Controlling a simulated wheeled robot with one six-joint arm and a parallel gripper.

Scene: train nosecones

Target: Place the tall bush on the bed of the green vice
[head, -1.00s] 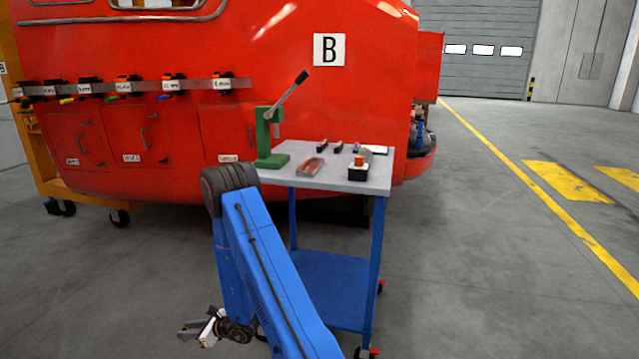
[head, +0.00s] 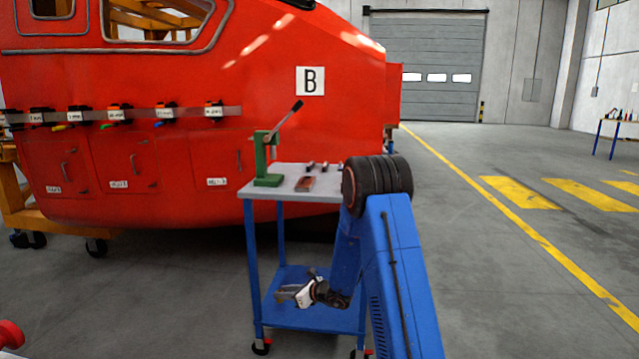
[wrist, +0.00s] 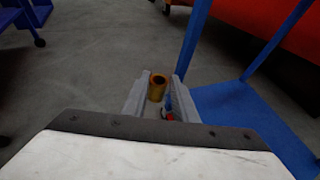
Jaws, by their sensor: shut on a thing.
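My gripper (head: 284,294) hangs low in the head view, in front of the blue cart's lower shelf. In the wrist view its two grey fingers (wrist: 156,90) are shut on a brass-coloured hollow bush (wrist: 157,84), held with its open end showing. The bush is too small to make out in the head view. No vice can be told for certain; a green lever press (head: 267,166) stands upright at the left of the cart's grey top (head: 275,193).
The cart's blue lower shelf (head: 295,318) looks bare. The red nosecone (head: 240,60) stands behind. Floor is free at right; a far table (head: 608,124) holds small things.

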